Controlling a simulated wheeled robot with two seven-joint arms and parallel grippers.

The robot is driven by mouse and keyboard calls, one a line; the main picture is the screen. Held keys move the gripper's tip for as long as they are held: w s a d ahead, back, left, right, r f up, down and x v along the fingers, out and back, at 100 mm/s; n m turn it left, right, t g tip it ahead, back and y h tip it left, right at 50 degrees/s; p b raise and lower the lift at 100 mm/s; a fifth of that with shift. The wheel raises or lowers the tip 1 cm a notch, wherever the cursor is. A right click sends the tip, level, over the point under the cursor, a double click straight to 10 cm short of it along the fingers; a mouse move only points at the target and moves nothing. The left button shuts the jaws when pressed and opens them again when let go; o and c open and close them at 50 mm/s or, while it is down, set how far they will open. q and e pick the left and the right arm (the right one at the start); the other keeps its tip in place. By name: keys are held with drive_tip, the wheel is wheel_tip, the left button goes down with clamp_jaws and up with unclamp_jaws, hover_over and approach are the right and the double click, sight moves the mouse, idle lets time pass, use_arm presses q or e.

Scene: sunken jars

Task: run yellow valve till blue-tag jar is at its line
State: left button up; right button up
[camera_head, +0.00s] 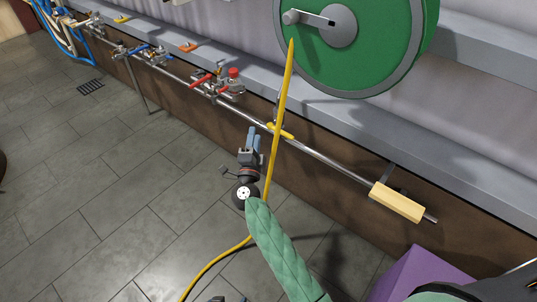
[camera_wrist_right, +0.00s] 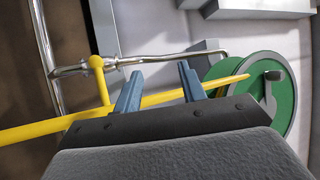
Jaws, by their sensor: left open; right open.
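The yellow valve (camera_head: 281,131) is on the wall pipe, partly crossed by a yellow hose in the head view. In the right wrist view its yellow handle (camera_wrist_right: 97,64) is left of my fingers. My right gripper (camera_head: 256,132) is open and empty, just left of the valve and apart from it. Its two blue fingers also show in the right wrist view (camera_wrist_right: 160,72). My left gripper (camera_head: 229,299) barely shows at the bottom edge of the head view; it is open, its surroundings cut off. No jar, blue tag or line is in view.
The yellow hose (camera_head: 272,165) hangs close to my right gripper, below a green reel (camera_head: 390,45). Red valves (camera_head: 232,80) and blue valves (camera_head: 148,50) are farther along the pipe. A pale yellow block (camera_head: 397,202) and a purple box (camera_head: 412,272) are at right.

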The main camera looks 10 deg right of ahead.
sight(283, 135)
drive_tip(key=shift+w+d+f+m+g+h+b, duration=0.75)
drive_tip(key=shift+w+d+f+m+g+h, duration=0.45)
drive_tip(key=shift+d+f+m+g, duration=0.5)
drive_tip(key=shift+w+d+f+m+g+h+b, duration=0.8)
drive_tip(key=shift+w+d+f+m+g+h, duration=0.45)
drive_tip(key=shift+d, duration=0.75)
drive_tip(key=shift+w+d+f+m+g+h+b, duration=0.75)
drive_tip(key=shift+w+d+f+m+g+h, duration=0.3)
drive_tip(key=shift+d+f+m+g, duration=0.6)
use_arm(q)
wheel_tip(283, 135, down, 10)
drive_tip(key=s+d+t, duration=0.1)
use_arm(e)
drive_tip(key=shift+w+d+r, duration=0.1)
drive_tip(key=shift+w+d, duration=0.15)
drive_tip(key=shift+d, duration=0.2)
use_arm(q)
drive_tip(key=shift+s+f, duration=0.1)
